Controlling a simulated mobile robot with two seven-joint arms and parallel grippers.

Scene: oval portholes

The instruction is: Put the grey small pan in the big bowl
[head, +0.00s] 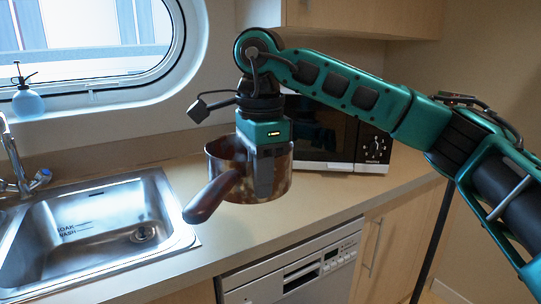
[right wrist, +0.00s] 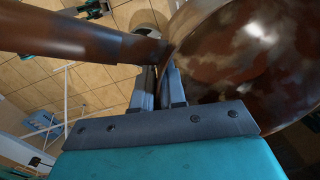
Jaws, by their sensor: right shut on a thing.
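A small saucepan (head: 222,170) with a brown, rust-mottled body and a dark brown handle hangs above the counter in the head view; it looks brown rather than grey. My right gripper (head: 263,192) points down and is shut on the pan's wall near the handle. The pan is about upright, its handle toward the lower left. In the right wrist view the fingers (right wrist: 171,88) meet at the pan's edge, with the mottled body (right wrist: 245,55) to the right and the handle to the left. No big bowl shows in either view. My left gripper is not in view.
A steel sink (head: 178,232) with a tap (head: 12,155) is at the left. A microwave (head: 372,150) stands behind the pan. A dishwasher (head: 270,290) is under the counter. A blue spray bottle (head: 28,103) stands on the porthole sill. The counter (head: 235,235) below the pan is clear.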

